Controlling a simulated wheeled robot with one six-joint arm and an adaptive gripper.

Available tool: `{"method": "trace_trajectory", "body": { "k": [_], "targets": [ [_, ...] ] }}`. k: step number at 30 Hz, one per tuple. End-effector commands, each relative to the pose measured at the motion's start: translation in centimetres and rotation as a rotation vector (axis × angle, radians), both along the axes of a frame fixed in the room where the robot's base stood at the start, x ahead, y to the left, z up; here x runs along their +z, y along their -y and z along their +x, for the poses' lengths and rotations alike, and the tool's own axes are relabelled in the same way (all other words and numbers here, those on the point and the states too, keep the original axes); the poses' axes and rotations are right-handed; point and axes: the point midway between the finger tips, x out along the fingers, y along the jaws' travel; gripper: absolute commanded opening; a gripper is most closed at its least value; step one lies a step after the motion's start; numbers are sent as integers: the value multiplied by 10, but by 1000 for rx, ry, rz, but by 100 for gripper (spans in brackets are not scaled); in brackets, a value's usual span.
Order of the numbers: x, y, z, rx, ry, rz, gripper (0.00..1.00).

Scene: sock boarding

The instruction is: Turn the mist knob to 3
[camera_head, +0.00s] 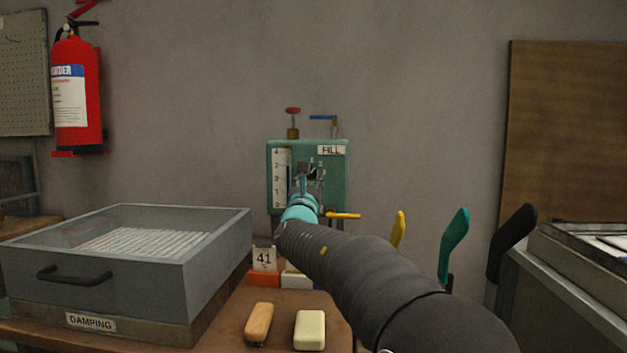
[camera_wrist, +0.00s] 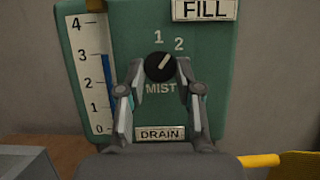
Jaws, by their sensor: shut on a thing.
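The black mist knob (camera_wrist: 158,68) is on the front of the green panel box (camera_wrist: 225,80), above the word MIST. Its white pointer line slants up and right, toward the 2. The numerals 1 and 2 show above the knob; I see no 3 on the dial, and my right finger covers the area to the knob's right. My gripper (camera_wrist: 160,75) has one finger on each side of the knob and is shut on it. In the head view, my gripper (camera_head: 311,174) is in front of the green box (camera_head: 338,197) and hides the knob.
A gauge strip (camera_wrist: 87,80) on the box's left has a blue column near 3. A yellow lever (camera_head: 345,215) sticks out below the box. A red-topped valve (camera_head: 293,111) and a blue handle (camera_head: 322,117) stand on top. A grey damping tray (camera_head: 110,262) is at left.

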Motion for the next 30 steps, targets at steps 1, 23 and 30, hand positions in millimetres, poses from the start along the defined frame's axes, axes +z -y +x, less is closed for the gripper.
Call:
{"method": "trace_trajectory", "body": {
  "k": [1, 23, 30],
  "targets": [
    [8, 1, -1, -1, 11, 2, 0],
    [9, -1, -2, 1, 13, 1, 0],
    [6, -1, -2, 2, 8, 1, 58]
  ]
}}
